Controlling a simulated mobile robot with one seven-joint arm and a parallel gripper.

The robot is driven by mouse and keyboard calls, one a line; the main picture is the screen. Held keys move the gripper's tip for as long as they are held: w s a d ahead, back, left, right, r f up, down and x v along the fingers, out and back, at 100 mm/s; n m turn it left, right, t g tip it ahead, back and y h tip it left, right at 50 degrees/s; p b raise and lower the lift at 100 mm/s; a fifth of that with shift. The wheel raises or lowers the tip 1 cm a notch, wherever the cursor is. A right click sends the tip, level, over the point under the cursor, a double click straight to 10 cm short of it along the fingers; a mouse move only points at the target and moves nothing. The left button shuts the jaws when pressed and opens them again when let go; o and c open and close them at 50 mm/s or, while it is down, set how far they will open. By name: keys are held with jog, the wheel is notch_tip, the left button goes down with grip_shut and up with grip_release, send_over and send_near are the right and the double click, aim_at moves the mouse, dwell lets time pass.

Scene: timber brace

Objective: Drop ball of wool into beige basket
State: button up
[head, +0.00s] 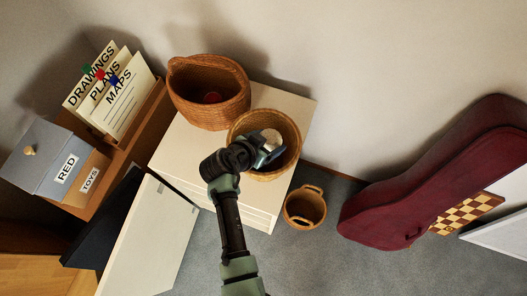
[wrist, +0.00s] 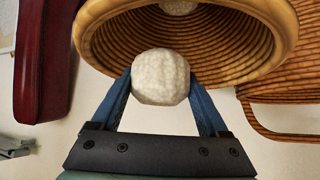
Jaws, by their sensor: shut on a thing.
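My gripper (head: 270,153) is shut on a white ball of wool (wrist: 160,77); its blue fingers press on either side of the ball in the wrist view. The beige basket (head: 292,130), a round light woven one, stands on the pale cabinet. My gripper is over its mouth in the head view, and the held ball is at its rim in the wrist view (wrist: 93,42). A second whitish ball (wrist: 180,6) shows deeper inside this basket. A pale ball shows beside my fingers in the head view; I cannot tell which one it is.
A browner basket (head: 185,95) with a red thing inside stands close behind on the cabinet (head: 183,150). A small basket (head: 304,208) is on the grey floor. A dark red instrument case (head: 420,190) lies at right. Card files (head: 115,95) and a grey box (head: 45,155) are at left.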

jog(key=o, duration=1.2)
jog(key=shift+o, duration=0.2)
jog(key=b+v, duration=0.2)
jog(key=v, duration=1.1)
jog(key=shift+f, duration=0.15)
